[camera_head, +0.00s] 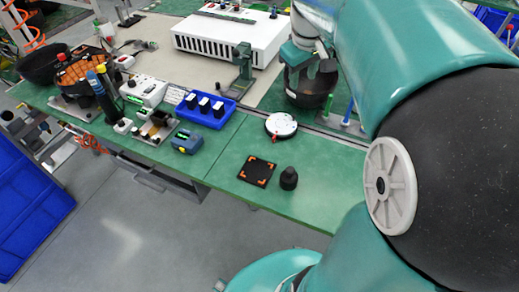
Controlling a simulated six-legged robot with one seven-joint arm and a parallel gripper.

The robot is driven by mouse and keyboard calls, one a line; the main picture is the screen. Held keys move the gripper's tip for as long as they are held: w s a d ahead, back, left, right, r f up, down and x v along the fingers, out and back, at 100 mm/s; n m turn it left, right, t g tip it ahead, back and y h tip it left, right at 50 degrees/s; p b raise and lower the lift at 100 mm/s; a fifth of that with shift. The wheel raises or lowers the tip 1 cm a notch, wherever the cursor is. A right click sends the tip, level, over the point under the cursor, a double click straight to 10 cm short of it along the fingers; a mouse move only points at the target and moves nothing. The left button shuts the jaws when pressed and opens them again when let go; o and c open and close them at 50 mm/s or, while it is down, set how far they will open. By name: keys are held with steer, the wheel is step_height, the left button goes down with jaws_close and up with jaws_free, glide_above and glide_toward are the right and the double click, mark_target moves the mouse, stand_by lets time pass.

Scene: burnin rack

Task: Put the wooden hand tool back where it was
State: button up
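I cannot clearly make out a wooden hand tool in this view. Hand tools with blue and yellow handles (97,84) stand upright at the left of the green bench. A small brownish piece (157,119) lies near them, too small to identify. My arm comes in from the right, and its end (308,50) is above or in front of a dark round container (311,90) at the back right. My gripper's fingers are not clear there, and I cannot tell whether they hold anything.
A black square mat with orange corners (257,171) lies beside a dark domed object (288,178). A white round device (281,125), a blue tray (228,107), a blue meter (186,142) and a white box (225,40) occupy the bench. The green front stretch (222,160) is bare.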

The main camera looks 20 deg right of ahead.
steer(key=s+a+f+m+t+y, duration=0.1)
steer(key=s+a+f+t, duration=0.2)
steer(key=s+a, duration=1.1)
steer(key=a, duration=0.4)
steer(key=shift+s+f+m+y, duration=0.2)
steer(key=shift+f+m+y, duration=0.1)
steer(key=shift+f+y, duration=0.1)
steer(key=shift+d, duration=0.25)
